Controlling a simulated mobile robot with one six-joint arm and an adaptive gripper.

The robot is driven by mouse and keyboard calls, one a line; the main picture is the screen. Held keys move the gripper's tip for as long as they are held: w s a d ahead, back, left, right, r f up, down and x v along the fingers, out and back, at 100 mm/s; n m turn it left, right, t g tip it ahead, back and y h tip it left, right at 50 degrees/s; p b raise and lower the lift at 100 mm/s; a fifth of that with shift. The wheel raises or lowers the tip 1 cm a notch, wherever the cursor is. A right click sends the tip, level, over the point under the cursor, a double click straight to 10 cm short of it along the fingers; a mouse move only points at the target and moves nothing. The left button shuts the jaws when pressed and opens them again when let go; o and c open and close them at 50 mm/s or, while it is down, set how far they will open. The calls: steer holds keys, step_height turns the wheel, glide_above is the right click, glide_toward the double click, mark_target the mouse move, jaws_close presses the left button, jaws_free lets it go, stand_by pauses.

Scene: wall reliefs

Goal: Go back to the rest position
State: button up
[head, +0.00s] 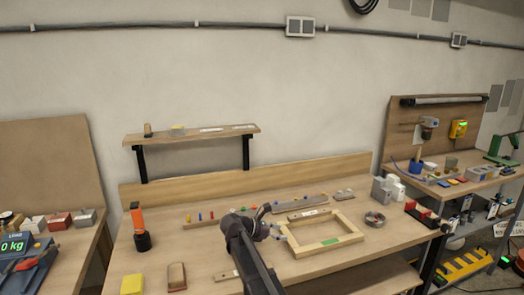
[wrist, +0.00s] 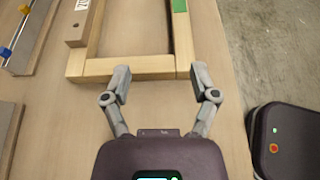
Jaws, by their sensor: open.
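My gripper (head: 272,218) is over the middle of the workbench (head: 165,248), at the left side of a wooden frame (head: 290,248). In the wrist view, my gripper (wrist: 161,85) is open with nothing between its fingers. The wooden frame (wrist: 140,66) lies just ahead of the fingertips there, with a green patch on one bar. I cannot tell whether the fingertips touch the frame.
A wooden block with a label (head: 308,214) lies by the frame's far bar. A peg strip (head: 208,214), an orange-and-black tool (head: 139,228), a yellow block (head: 132,284) and a metal ring (head: 375,219) are on the bench. A shelf (head: 190,135) hangs above.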

steer(key=shift+s, duration=0.35)
steer(key=shift+s+d+f+m+y+p, duration=0.3)
steer(key=shift+s+d+m+y, duration=0.15)
steer(key=shift+s+d, duration=0.3)
steer(key=s+d+m, duration=0.1)
steer(key=s+d+f+m+g+y+p, duration=0.1)
steer(key=s+d+m, duration=0.1)
steer(key=s+d+m+g+y+p, duration=0.1)
steer(key=s+d, duration=0.1)
steer(key=shift+s+f+m, duration=0.25)
steer(key=shift+f+m, duration=0.05)
steer(key=shift+m, duration=0.05)
steer(key=s+d+m+g+y+p, duration=0.1)
steer(key=s+d+m+y+p, duration=0.1)
steer(key=s+m+y, duration=0.3)
steer(key=s+d+m+g+y+p, duration=0.1)
steer(key=s+m+y+p, duration=0.3)
steer(key=s+m, duration=0.7)
steer(key=shift+s+d+f+y, duration=0.15)
steer(key=shift+s+d+y, duration=0.4)
steer(key=shift+s, duration=0.85)
